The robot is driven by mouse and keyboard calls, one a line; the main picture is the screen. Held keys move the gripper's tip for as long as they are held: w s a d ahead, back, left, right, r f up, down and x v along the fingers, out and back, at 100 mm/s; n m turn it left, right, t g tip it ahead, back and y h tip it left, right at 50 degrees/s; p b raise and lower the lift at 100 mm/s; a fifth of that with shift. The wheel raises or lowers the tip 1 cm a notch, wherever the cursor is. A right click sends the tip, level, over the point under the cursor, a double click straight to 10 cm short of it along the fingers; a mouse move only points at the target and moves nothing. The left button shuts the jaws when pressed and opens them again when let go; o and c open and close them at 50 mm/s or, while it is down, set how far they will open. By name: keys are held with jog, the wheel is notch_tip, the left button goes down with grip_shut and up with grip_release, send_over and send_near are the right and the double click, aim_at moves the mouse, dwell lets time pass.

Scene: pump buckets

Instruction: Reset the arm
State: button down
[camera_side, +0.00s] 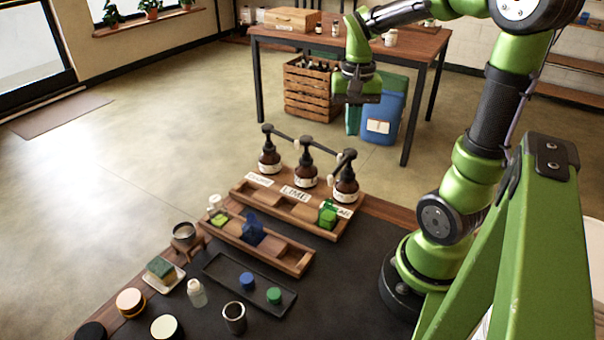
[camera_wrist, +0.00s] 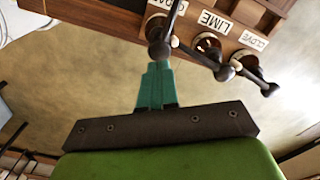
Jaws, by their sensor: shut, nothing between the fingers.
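My gripper (camera_side: 355,98) hangs high in the air in the side view, above and behind the pump bottles. Its teal fingers (camera_wrist: 156,82) show in the wrist view, pressed together and empty. Three brown pump bottles with black pumps stand in a row on a wooden rack (camera_side: 262,197): left (camera_side: 269,160), middle (camera_side: 306,172), right (camera_side: 346,187). The wrist view shows their tops beside labels, including LIME (camera_wrist: 214,22) and CLOVE (camera_wrist: 253,40). A green bucket (camera_side: 327,216) sits in the rack's right compartment. A blue bucket (camera_side: 252,231) sits in the front wooden tray (camera_side: 290,262).
A black tray (camera_side: 222,274) holds a blue lid (camera_side: 247,281) and a green lid (camera_side: 274,295). A sponge (camera_side: 160,268), small bottle (camera_side: 196,293) and jars stand to the left. A table (camera_side: 420,45) and crate (camera_side: 309,88) stand behind. Open floor lies left.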

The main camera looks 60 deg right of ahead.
jog(key=shift+r, duration=1.05)
jog(key=shift+w, duration=0.1)
jog(key=shift+w+a+f+n, duration=0.1)
jog(key=shift+w+f+n, duration=0.05)
jog(key=shift+f+n, duration=0.2)
jog(key=s+a+r+n+t+y, duration=0.1)
jog(key=a+n+t, duration=0.6)
jog(key=a, duration=1.1)
notch_tip(320, 180, up, 2)
jog(key=shift+a+y, duration=0.35)
jog(key=shift+y, duration=0.15)
